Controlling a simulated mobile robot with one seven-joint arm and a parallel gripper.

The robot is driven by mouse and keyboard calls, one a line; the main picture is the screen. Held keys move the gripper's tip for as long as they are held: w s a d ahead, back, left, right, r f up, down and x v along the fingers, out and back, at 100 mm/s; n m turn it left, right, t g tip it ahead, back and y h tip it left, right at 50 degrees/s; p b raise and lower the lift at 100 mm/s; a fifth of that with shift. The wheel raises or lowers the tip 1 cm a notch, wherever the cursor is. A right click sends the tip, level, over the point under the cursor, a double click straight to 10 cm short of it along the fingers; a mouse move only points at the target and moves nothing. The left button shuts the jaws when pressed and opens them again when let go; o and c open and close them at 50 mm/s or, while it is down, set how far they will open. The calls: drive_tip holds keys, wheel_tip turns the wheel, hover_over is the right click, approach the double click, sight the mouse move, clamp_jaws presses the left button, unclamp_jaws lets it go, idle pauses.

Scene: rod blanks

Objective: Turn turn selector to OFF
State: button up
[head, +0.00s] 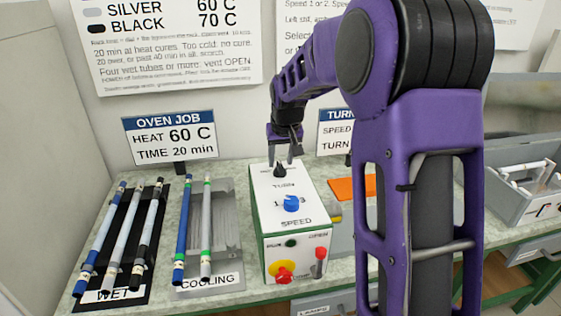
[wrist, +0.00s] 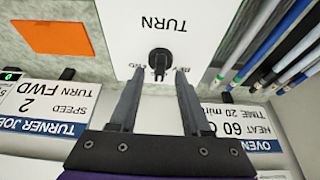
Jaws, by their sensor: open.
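The turn selector (head: 280,170) is a small black knob on the white top of the control box (head: 264,218), at its far end. In the wrist view the selector (wrist: 160,59) sits beside the printed word TURN, and its ridge runs roughly up and down the picture. Small labels by the knob are partly hidden by the fingers, and I cannot read its setting surely. My gripper (head: 286,160) is above the selector, pointing down. In the wrist view my gripper (wrist: 159,76) is open, with one finger on each side of the knob; contact is not visible.
A blue speed knob (head: 291,204), a red button on yellow (head: 283,271) and a red lever (head: 320,254) are on the box. Rods lie in the wet rack (head: 103,283) and cooling tray (head: 228,264) at left. The oven job sign (head: 170,138) stands behind.

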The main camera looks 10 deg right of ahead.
drive_tip(key=p+v, duration=0.1)
drive_tip(key=v, duration=1.4)
drive_tip(key=shift+s+r, duration=0.25)
drive_tip(key=shift+r, duration=0.05)
